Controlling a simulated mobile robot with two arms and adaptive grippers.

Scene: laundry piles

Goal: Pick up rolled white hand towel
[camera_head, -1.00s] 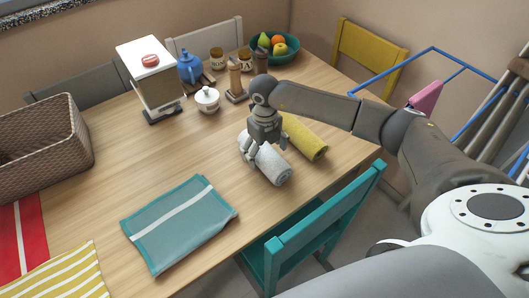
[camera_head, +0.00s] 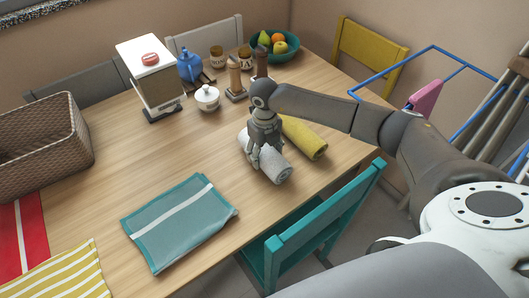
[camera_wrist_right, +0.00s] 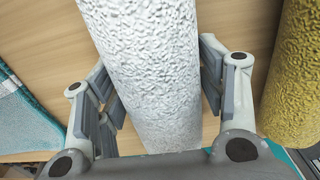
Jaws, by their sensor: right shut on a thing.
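The rolled white hand towel (camera_head: 276,168) lies on the wooden table near its front edge. In the right wrist view the towel (camera_wrist_right: 152,75) runs between the two fingers. My right gripper (camera_head: 259,156) is over the towel from above, its fingers down along both sides. It is shut on the towel, which still rests at table level. In the right wrist view the right gripper (camera_wrist_right: 157,90) has a finger on each side of the roll. My left gripper is not in view.
A rolled yellow towel (camera_head: 305,138) lies close beside the white one. A folded teal towel (camera_head: 180,230) lies to the left. A wicker basket (camera_head: 40,145) stands at far left. A teal chair (camera_head: 315,220) stands at the front edge. A white lidded pot (camera_head: 207,98) stands behind.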

